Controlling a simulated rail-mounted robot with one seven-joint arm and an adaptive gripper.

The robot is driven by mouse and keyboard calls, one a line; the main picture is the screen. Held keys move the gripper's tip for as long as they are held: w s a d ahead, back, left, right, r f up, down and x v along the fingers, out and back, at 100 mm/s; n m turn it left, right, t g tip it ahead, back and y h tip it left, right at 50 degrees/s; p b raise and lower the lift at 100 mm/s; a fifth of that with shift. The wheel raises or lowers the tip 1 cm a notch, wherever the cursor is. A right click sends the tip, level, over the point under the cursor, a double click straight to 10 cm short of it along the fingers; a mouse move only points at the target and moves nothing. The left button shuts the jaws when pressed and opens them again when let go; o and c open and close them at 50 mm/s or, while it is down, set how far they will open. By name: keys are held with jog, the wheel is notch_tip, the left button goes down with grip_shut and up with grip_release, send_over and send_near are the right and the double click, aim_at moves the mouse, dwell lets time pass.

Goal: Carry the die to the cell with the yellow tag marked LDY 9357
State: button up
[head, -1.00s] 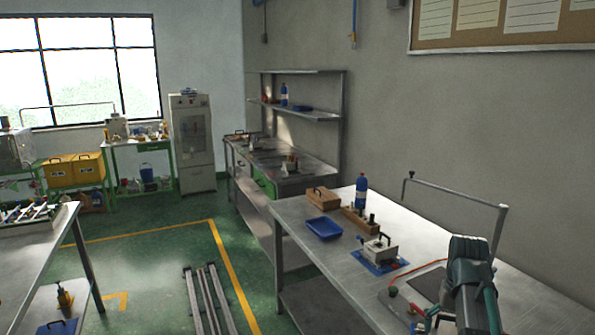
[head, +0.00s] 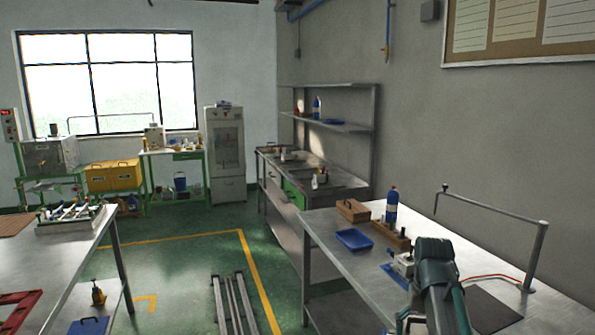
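A small metal block with a dark handle (head: 402,262), which looks like a die, sits on a blue mat on the right bench. My arm partly hides it. A similar small block (head: 318,179) stands on the bench farther back. I cannot tell which one the task means. No yellow tag marked LDY 9357 can be read. My dark green arm reaches in from the lower right over the right bench. My gripper (head: 408,322) shows only in part at the bottom edge, and its fingers and any load cannot be made out.
The right bench (head: 335,222) also holds a blue tray (head: 354,239), a wooden box (head: 352,210), a blue bottle (head: 392,205) and a metal post. A steel table (head: 75,262) is at left. Floor rails (head: 235,305) run between, with green floor beyond. A white cabinet (head: 225,150) stands behind.

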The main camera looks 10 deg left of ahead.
jog(key=p, duration=0.2)
jog(key=shift+s+r+p, duration=0.15)
jog(key=shift+s+p, duration=0.05)
jog(key=shift+p, duration=0.15)
jog(key=s+p, duration=0.1)
jog(key=p, duration=0.3)
jog(key=s+f+p, duration=0.1)
jog(key=p, duration=0.3)
jog(key=shift+s+p, duration=0.15)
jog(key=shift+p, duration=0.25)
jog(key=shift+s+f+p, duration=0.1)
jog(key=shift+f+p, duration=0.1)
jog(key=shift+p, duration=0.25)
